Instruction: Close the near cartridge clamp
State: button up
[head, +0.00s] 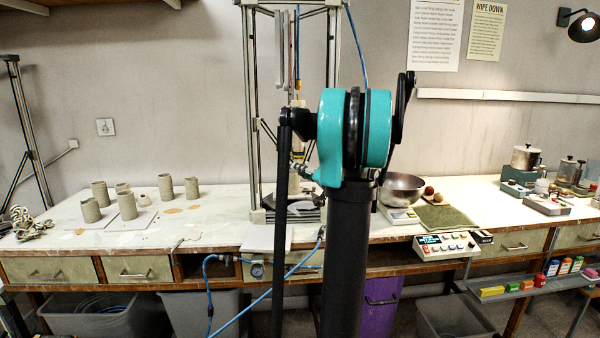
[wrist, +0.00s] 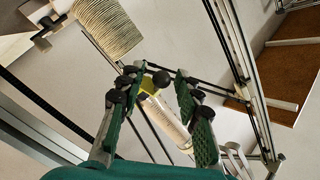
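In the wrist view, a pale cartridge (wrist: 168,122) lies slantwise beyond my gripper (wrist: 157,77). A yellow part (wrist: 150,88) sits at its upper end, with a black ball knob (wrist: 161,79) next to it; they may belong to the clamp, but I cannot tell whether it is open or shut. My gripper is open, and its green-padded fingers stand either side of the knob in the picture. Contact cannot be made out. In the head view, my arm hides the gripper and much of the tall printer frame (head: 249,100); a narrow orange-yellow piece (head: 297,84) shows beside it.
The frame's metal posts and dark rods (wrist: 232,45) run close to my gripper.

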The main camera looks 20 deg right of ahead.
jog(key=shift+w+a, duration=0.15)
jog(key=shift+w, duration=0.25)
jog(key=shift+c, duration=0.3)
grip_shut()
